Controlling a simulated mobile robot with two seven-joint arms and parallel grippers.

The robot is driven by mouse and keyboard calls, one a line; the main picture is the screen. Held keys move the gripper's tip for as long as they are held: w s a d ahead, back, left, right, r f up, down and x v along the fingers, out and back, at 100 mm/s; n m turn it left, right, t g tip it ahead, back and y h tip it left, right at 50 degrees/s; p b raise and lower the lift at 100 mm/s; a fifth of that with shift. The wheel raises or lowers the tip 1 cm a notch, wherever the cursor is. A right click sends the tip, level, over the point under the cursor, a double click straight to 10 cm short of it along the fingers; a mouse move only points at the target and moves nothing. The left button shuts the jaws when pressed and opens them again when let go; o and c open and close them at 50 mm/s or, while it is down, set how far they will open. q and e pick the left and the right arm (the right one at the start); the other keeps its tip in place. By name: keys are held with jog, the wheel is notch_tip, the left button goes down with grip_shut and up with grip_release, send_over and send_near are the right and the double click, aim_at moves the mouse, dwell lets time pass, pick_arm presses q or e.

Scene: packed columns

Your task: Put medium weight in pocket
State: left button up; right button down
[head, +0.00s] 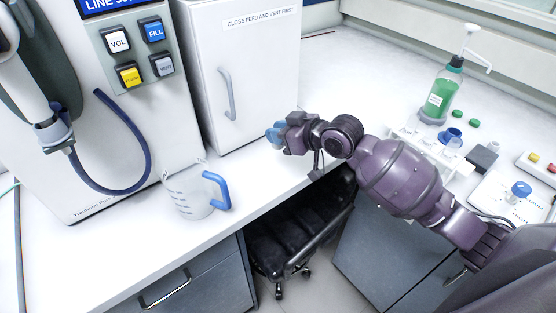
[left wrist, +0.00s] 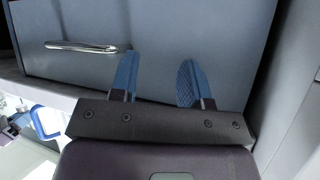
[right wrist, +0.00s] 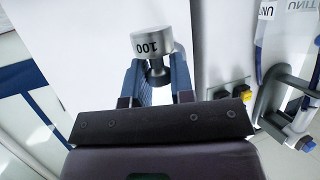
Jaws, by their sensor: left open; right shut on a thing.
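My right gripper (head: 273,133) reaches across the bench in the head view, close to the white cabinet's lower right side. The blue fingers grip the weight's narrow dark neck. I cannot make out the weight in the head view. My left gripper (left wrist: 158,60) is open and empty in the left wrist view, before a grey drawer front (left wrist: 200,25) with a metal handle. It is not in the head view. I cannot identify the pocket in any view.
A clear measuring jug (head: 188,198) with a blue handle stands at the bench's front. The white cabinet (head: 240,70) and a dispensing machine (head: 90,180) stand behind and left.

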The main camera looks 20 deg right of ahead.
aim_at(278, 148)
notch_tip(278, 148, down, 5)
pick_arm(q)
jog(key=shift+s+f+b, duration=0.4)
jog(key=shift+f+b, duration=0.1)
jog(key=shift+f, duration=0.35)
pick_arm(e)
jog(key=shift+f, duration=2.05)
pick_arm(q)
jog(key=shift+f, duration=0.1)
pick_arm(e)
jog(key=shift+f, duration=0.15)
jog(key=c, duration=1)
grip_release()
pick_arm(q)
jog(key=shift+w, duration=0.2)
pick_arm(e)
jog(key=shift+r, duration=0.2)
jog(key=shift+s+d+r, duration=0.1)
jog(key=shift+s+d, duration=0.1)
pick_arm(q)
jog(key=shift+s+r+p, duration=0.1)
jog(key=shift+r+p, duration=0.2)
jog(key=shift+r, duration=0.15)
pick_arm(e)
jog(key=v, duration=1.1)
jog(key=shift+s+d+r, duration=0.1)
jog(key=shift+s+r, duration=0.05)
